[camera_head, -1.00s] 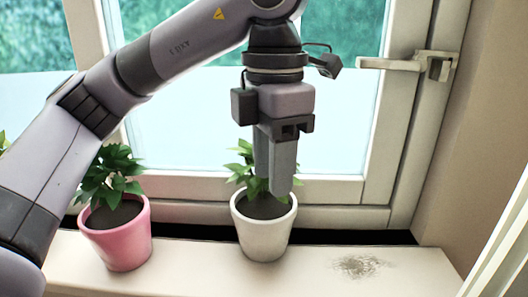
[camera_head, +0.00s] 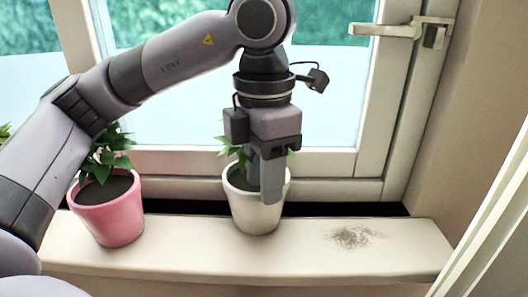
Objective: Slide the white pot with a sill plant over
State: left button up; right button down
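The white pot (camera_head: 254,213) with a green leafy plant (camera_head: 237,152) stands upright on the window sill, near the middle of the head view. My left gripper (camera_head: 270,190) points down over it. Its grey fingers overlap the right part of the pot's opening and front wall and hide part of the plant and soil. The fingers line up closely from this angle, so I cannot tell their gap or whether they touch the pot. My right gripper is not in view.
A pink pot (camera_head: 110,218) with a plant stands to the left, partly behind my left arm. A patch of brown dirt (camera_head: 353,237) lies on the sill (camera_head: 300,262) right of the white pot. The window handle (camera_head: 385,30) is at upper right.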

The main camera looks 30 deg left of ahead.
pick_arm(q)
jog(key=shift+f, duration=0.55)
grip_shut()
jog(key=shift+s, duration=0.2)
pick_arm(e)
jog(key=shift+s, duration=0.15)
